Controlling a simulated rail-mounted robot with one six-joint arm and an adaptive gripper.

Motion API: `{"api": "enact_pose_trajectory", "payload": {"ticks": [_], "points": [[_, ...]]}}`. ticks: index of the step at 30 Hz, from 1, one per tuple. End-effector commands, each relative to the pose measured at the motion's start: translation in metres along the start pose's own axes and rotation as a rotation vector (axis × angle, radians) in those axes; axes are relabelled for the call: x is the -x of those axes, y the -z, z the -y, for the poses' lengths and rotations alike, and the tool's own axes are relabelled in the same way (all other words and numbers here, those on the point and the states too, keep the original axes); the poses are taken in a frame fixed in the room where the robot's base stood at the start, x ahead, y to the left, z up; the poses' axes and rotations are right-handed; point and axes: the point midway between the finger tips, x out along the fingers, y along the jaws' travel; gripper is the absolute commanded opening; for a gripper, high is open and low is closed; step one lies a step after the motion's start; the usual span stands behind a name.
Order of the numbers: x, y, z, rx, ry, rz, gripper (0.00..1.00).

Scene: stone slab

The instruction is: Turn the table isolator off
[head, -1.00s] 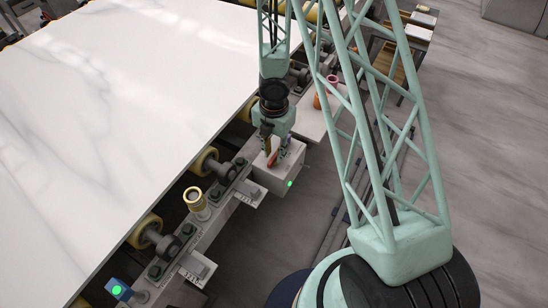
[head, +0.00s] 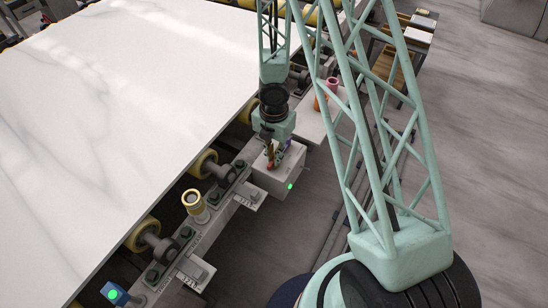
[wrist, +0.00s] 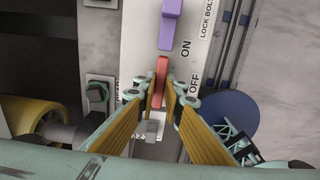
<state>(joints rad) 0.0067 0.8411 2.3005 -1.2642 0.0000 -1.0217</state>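The isolator is a pale grey box (head: 283,178) on the rail beside the slab, with a lit green lamp (head: 290,186) on its front. In the wrist view its face carries a red lever (wrist: 162,68) beside the ON and OFF labels. A purple handle (wrist: 171,24) sits further up, near the LOCK BOLT label. My gripper (head: 271,158) is down at the top of the box. In the wrist view its yellow-padded fingers (wrist: 161,97) close in on both sides of the red lever's lower end. The lever's tilt is hard to tell.
The large white slab (head: 120,110) lies on rollers to the left. A brass-topped post (head: 195,204), roller brackets and a blue box with a green light (head: 114,293) line the rail nearer. An orange and pink item (head: 325,92) stands beyond the box. Open floor lies right.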

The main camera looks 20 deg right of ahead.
Motion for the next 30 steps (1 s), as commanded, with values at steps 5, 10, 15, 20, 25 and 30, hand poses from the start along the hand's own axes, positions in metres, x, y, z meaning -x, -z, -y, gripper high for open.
{"api": "enact_pose_trajectory", "payload": {"ticks": [5, 10, 15, 20, 25, 30], "points": [[0.0000, 0.0000, 0.0000, 0.000, 0.000, 0.000, 0.00], [0.0000, 0.0000, -0.0001, -0.009, 0.000, 0.000, 0.00], [-0.0001, 0.0000, 0.0000, -0.048, 0.000, 0.000, 0.00], [-0.0001, 0.0000, 0.0000, -0.119, 0.000, 0.000, 0.00], [-0.0001, 0.0000, 0.0000, -0.236, 0.000, 0.000, 0.00], [-0.0001, 0.0000, 0.0000, -0.385, 0.000, 0.000, 0.00]]}}
